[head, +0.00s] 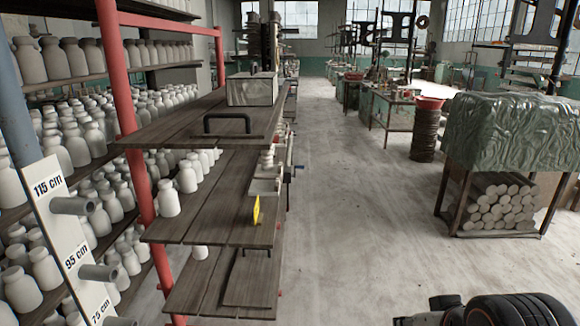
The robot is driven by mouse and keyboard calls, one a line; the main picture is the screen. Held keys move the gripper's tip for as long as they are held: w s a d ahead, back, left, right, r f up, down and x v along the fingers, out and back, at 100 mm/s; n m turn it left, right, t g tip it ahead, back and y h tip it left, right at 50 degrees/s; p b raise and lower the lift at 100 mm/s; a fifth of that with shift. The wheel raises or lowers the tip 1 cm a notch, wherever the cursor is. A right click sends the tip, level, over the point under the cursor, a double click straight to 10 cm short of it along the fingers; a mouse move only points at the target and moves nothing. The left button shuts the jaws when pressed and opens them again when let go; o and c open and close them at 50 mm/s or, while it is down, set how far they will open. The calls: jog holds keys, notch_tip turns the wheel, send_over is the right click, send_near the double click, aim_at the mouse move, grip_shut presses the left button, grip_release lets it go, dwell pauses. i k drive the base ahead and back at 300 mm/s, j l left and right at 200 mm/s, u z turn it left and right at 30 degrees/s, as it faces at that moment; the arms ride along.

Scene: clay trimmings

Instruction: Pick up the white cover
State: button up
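I cannot make out with certainty which thing is the white cover. A pale grey-white box (251,91) stands on the top wooden shelf, left of centre, with a dark upright part on its top. Small whitish pieces (265,180) sit on the middle shelf near its right edge, too small to identify. My gripper does not show in the head view.
The shelf rack has red posts (128,110) and white bottles (76,147) crowd the shelves behind. A black handle (228,122) and a yellow piece (256,210) are on the boards. A stand with a green plastic sheet (510,132) is at right. Open floor (345,200) lies between.

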aim_at(254, 88)
jog(key=i, duration=2)
